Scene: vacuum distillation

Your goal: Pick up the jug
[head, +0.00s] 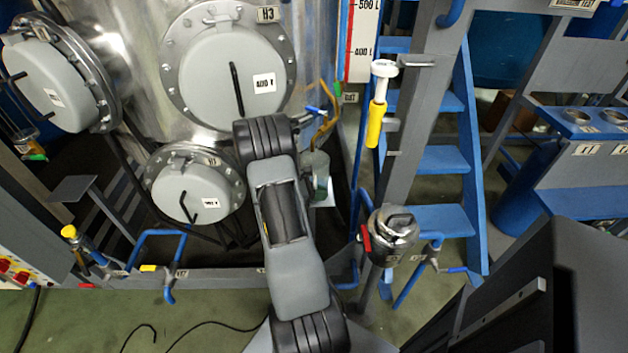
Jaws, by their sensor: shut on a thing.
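My arm (283,225) reaches up the middle of the head view, with its black joint (265,137) in front of the steel tank. My gripper's fingers are not visible; the arm hides what lies behind it. A small grey-green cylindrical thing (318,172) shows just right of my arm, partly covered by it. I cannot tell whether it is the jug. No other thing can be clearly made out as the jug.
The steel tank (325,45) with round hatches fills the upper left. A lidded steel vessel (392,232) stands among blue pipes right of my arm. Blue stairs (443,160) rise behind it. A blue rack (590,123) is at the right. Green floor (60,325) shows at lower left.

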